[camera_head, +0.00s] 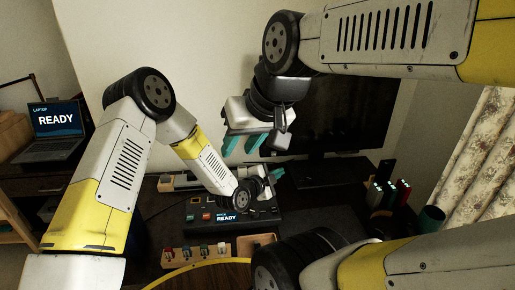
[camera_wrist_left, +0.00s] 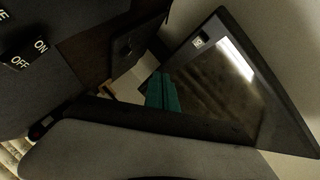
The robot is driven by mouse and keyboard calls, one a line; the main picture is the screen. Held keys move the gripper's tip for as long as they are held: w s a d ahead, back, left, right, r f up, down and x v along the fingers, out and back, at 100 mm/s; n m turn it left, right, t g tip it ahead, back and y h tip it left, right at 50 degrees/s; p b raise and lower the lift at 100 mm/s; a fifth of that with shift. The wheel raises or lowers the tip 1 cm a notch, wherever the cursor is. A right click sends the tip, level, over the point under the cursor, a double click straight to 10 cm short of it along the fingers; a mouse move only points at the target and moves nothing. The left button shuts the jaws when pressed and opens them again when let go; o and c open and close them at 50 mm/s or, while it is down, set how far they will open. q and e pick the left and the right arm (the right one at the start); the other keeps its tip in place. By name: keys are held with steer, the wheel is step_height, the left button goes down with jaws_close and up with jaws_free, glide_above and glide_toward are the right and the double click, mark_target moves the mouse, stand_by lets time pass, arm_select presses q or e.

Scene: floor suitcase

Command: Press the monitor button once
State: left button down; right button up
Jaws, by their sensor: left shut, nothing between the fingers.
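The black monitor (camera_head: 335,115) stands at the back of the dark desk, partly hidden behind my right gripper. In the left wrist view the monitor (camera_wrist_left: 225,85) appears tilted, with a small pale marking (camera_wrist_left: 200,42) on its frame; I cannot tell whether this is the button. My left gripper (camera_head: 278,172) is low over the desk in front of the monitor, mostly hidden by its wrist. Its teal fingers (camera_wrist_left: 162,92) are together and empty, apart from the monitor as far as I can tell. My right gripper (camera_head: 242,143) hangs higher, left of the monitor, its teal fingers spread and empty.
A black control box (camera_head: 205,214) with a READY display sits under my left wrist. A wooden block (camera_head: 195,254) with coloured switches stands in front. A laptop (camera_head: 55,125) is at the left. Colourful upright items (camera_head: 390,192) and a dark green cup (camera_head: 431,218) stand at the right.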

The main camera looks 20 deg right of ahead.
arm_select(q)
steer(key=w+d, duration=0.2)
steer(key=w, duration=0.6)
steer(key=shift+f, duration=0.15)
steer(key=shift+w, duration=0.1)
stand_by(1.8)
steer(key=shift+w, duration=0.35)
steer(key=shift+w+d, duration=0.15)
steer(key=shift+w, duration=0.45)
stand_by(1.0)
steer(key=shift+s+a, duration=0.25)
steer(key=shift+s, duration=0.8)
steer(key=shift+s+a, duration=0.2)
steer(key=shift+s, duration=0.6)
steer(key=shift+s+a, duration=0.15)
steer(key=shift+s, duration=0.65)
steer(key=shift+s+a, duration=0.2)
steer(key=shift+s, duration=0.6)
